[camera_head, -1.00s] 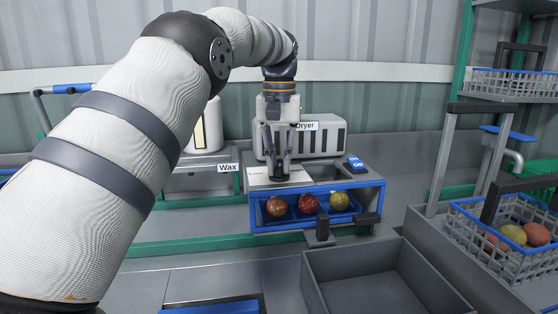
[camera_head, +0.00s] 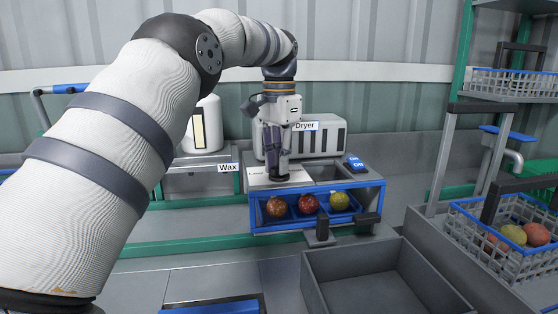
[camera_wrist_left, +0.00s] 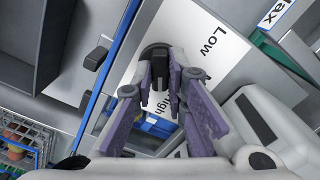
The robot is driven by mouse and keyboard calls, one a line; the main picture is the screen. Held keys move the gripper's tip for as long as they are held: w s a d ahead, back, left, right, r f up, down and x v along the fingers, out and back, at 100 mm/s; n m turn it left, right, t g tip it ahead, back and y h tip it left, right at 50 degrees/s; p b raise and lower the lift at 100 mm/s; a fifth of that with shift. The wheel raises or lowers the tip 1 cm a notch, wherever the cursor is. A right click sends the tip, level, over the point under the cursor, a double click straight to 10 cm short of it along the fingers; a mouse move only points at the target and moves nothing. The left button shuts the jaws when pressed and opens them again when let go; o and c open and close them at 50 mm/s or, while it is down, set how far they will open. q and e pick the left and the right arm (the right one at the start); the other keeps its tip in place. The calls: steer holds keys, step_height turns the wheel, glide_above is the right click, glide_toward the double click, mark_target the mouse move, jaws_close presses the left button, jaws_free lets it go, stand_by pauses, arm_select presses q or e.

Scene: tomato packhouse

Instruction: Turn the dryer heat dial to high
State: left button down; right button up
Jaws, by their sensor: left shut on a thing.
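The dryer heat dial (camera_wrist_left: 153,51) is a dark round knob on a white panel (camera_wrist_left: 205,62), with "Low" printed beside it and "High" partly hidden behind my fingers. My left gripper (camera_wrist_left: 161,82) points down at the panel with its fingers closed around the dial's raised grip. In the head view my left gripper (camera_head: 277,170) stands over the panel on top of the dryer, and its fingers hide most of the dial. I cannot tell exactly where the dial points. My right gripper is not in view.
The dryer (camera_head: 325,138) stands behind, with a blue on/off switch (camera_head: 356,163) at right. A blue-framed tray (camera_head: 375,196) below holds 3 tomatoes. An empty grey bin (camera_head: 318,283) is in front. A wire basket (camera_head: 498,262) of produce stands at right.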

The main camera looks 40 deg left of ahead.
arm_select(q)
steer(key=shift+f, duration=0.15)
stand_by(0.4)
steer(key=c, duration=1.6)
jaws_free()
